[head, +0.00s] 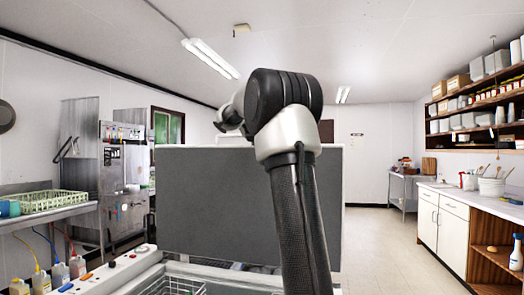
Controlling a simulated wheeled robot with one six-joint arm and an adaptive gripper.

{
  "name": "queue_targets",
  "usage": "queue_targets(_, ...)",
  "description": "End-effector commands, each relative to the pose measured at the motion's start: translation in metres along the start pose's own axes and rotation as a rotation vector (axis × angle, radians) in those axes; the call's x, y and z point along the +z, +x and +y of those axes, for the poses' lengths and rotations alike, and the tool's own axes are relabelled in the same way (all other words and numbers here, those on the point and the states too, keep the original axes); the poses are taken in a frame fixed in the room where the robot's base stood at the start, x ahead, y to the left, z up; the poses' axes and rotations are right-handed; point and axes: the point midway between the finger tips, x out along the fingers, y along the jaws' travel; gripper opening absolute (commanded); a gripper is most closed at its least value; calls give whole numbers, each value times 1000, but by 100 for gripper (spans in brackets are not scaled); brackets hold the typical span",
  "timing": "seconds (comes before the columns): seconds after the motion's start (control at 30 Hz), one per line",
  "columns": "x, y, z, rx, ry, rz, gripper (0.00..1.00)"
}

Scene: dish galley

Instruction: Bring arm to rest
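My arm rises from the bottom middle of the head view, with a dark link going up to a white and black joint near the centre. Beyond that joint the arm folds away to the left, and a smaller white and black part shows there. My gripper's fingers are hidden behind the arm or out of view, so I cannot see whether it holds anything.
A grey panel (215,205) stands right behind my arm. A wire basket (172,287) is at the bottom. A counter (80,212) with a green rack (45,201) is at left. White cabinets (440,220) line the right. The floor (390,250) between is clear.

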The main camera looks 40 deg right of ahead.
Motion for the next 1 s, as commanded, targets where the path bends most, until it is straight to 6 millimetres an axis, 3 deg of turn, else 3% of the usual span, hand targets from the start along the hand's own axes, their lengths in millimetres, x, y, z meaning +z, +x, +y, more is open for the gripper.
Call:
queue_targets(0.1, 7, -24, 0, 2, 0, -4, 0)
queue_targets(0.3, 14, -50, 0, 2, 1, -2, 0)
queue_targets(0.63, 15, -56, 0, 0, 15, -1, 0)
queue_targets(0.77, 14, -56, -1, -2, 175, 3, 0)
queue_targets(0.87, -10, -46, 0, -14, 462, 63, 0)
queue_targets(0.93, -56, -30, -2, -62, 709, 155, 0)
queue_targets(1.0, -105, -31, -11, -133, 978, 244, 0)
